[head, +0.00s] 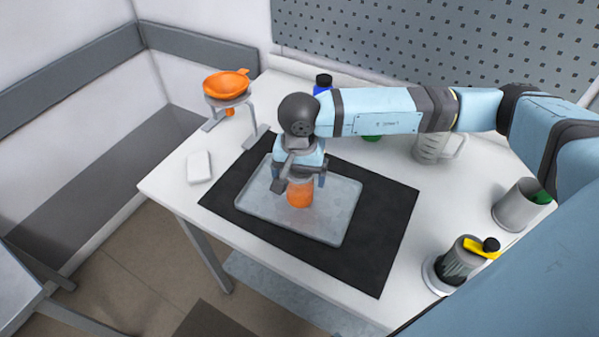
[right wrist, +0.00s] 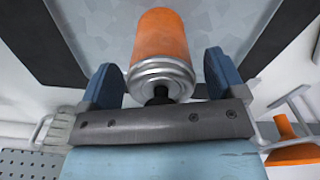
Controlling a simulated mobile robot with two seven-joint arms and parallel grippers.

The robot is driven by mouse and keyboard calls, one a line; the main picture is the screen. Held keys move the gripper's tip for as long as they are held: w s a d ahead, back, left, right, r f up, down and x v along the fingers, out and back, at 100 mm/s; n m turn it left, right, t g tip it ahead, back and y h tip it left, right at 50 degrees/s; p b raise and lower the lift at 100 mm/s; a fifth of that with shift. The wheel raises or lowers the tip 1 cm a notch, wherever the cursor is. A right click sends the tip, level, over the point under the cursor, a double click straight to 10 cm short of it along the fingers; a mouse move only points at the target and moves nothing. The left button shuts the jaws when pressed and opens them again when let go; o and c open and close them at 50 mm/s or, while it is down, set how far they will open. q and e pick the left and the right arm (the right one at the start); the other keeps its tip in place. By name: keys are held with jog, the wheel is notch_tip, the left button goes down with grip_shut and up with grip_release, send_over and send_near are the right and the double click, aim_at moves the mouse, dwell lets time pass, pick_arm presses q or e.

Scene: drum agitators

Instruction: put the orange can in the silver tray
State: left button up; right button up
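The orange can (head: 300,194) is in the silver tray (head: 257,205), a shallow metal tray on a black mat. It looks upright, its lower end at the tray floor. My right gripper (head: 302,182) is right above it, pointing down, with a finger on each side. In the right wrist view, the can (right wrist: 160,38) sits between the blue fingers of the gripper (right wrist: 159,68), its silver end towards the palm. Gaps show between both fingers and the can, so the gripper is open. The can's top is hidden in the head view. My left gripper is not in view.
The black mat (head: 375,255) lies on a white table. An orange funnel (head: 227,84) on a stand is at the back left, beside a white block (head: 199,167). A clear pitcher (head: 432,147), a metal cup (head: 515,205) and a container with a yellow handle (head: 460,262) stand at right.

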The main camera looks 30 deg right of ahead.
jog(key=shift+r, duration=0.1)
jog(key=shift+r+p, duration=0.25)
jog(key=shift+p, duration=0.05)
notch_tip(320, 180, up, 11)
jog(key=shift+f+b, duration=0.2)
jog(key=shift+b, duration=0.65)
jog(key=shift+r, duration=0.55)
